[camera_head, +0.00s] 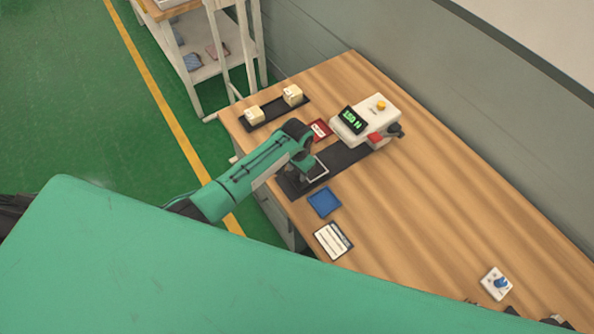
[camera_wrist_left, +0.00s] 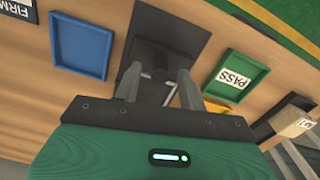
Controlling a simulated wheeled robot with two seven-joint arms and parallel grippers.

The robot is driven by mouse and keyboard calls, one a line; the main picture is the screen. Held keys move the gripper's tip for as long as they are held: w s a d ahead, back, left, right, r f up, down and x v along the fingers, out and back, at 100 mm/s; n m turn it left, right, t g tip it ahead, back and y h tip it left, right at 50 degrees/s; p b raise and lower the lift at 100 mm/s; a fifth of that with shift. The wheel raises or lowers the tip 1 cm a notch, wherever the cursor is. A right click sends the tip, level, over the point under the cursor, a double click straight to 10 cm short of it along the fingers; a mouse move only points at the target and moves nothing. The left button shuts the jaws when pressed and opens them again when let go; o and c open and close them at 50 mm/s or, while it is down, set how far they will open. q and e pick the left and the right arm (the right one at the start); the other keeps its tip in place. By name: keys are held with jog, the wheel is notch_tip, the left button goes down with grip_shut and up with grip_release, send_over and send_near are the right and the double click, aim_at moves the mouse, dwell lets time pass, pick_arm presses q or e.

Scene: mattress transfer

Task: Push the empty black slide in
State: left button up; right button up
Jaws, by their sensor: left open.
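The black slide (camera_head: 345,157) runs out from the white tester (camera_head: 382,112) toward the table's near left edge. A dark square with a pale rim lies on it, and no block shows on it. In the left wrist view the slide's dark plate (camera_wrist_left: 185,35) lies just beyond my fingers. My left gripper (camera_head: 298,180) is at the slide's outer end, its fingers (camera_wrist_left: 160,78) apart with a thin metal piece visible between them. I cannot tell whether they touch it. Dark parts at the bottom right may be my right gripper (camera_head: 555,320), mostly hidden.
A red tray (camera_head: 319,130) and a black strip (camera_head: 273,110) with two cream blocks lie farther off. A blue-knobbed box (camera_head: 497,283) sits right. The middle of the table is clear.

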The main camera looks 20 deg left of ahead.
pick_arm(q)
jog(key=shift+f, duration=1.05)
pick_arm(e)
jog(key=shift+a+r, duration=0.1)
jog(key=shift+r, duration=0.1)
pick_arm(q)
jog(key=shift+c, duration=0.3)
pick_arm(e)
jog(key=shift+a, duration=0.15)
